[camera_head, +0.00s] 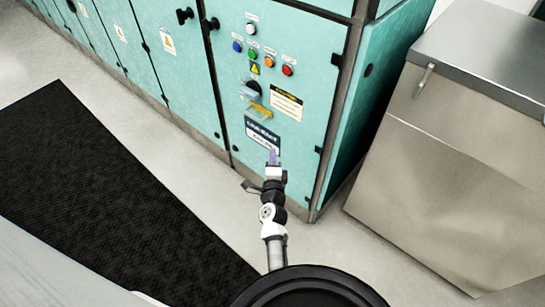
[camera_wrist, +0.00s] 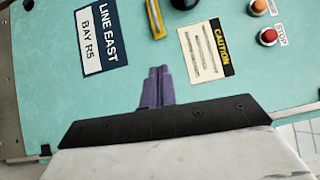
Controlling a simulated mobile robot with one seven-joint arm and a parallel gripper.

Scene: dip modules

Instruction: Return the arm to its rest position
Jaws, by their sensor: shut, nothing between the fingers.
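My arm reaches out from the bottom of the head view toward a teal cabinet (camera_head: 312,140). My gripper (camera_head: 273,156) has purple fingers and is in front of the lower part of the cabinet door, just below the dark "LINE EAST BAY R5" label (camera_head: 263,133). In the wrist view my gripper (camera_wrist: 158,73) shows its two purple fingers side by side, shut and empty. The label also shows in the wrist view (camera_wrist: 101,38), left of the fingers. I cannot tell the exact gap between the fingertips and the door.
The door carries a yellow handle-like part (camera_head: 257,111), a dark rotary switch (camera_head: 250,91), a caution sign (camera_head: 286,103) and several coloured buttons, including a red one (camera_head: 288,70). A metal bin (camera_head: 450,160) stands at right. A black mat (camera_head: 110,200) lies on open floor at left.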

